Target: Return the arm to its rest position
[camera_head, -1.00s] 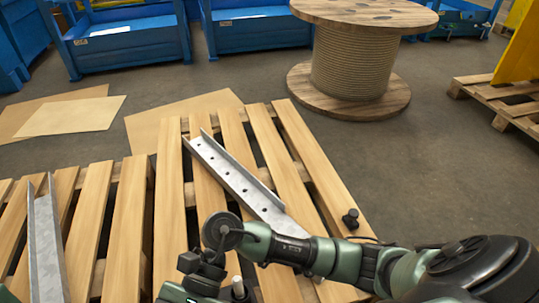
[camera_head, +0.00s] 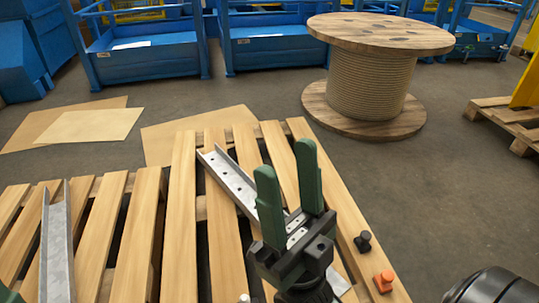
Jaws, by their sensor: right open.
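My right gripper (camera_head: 286,162) is in the lower middle of the head view, its two green fingers pointing up and standing apart with nothing between them. It is in front of a perforated grey metal channel (camera_head: 228,177) that lies slanted on the wooden pallet (camera_head: 182,200). The gripper hides part of the channel; whether it touches it I cannot tell. A dark rounded link of my arm (camera_head: 497,289) shows in the lower right corner.
A second metal channel (camera_head: 57,250) lies on the pallet at left. A small black piece (camera_head: 363,241) and an orange piece (camera_head: 384,281) are at the pallet's right side. Cardboard sheets (camera_head: 92,125), a cable drum (camera_head: 370,88) and blue bins (camera_head: 150,63) stand beyond.

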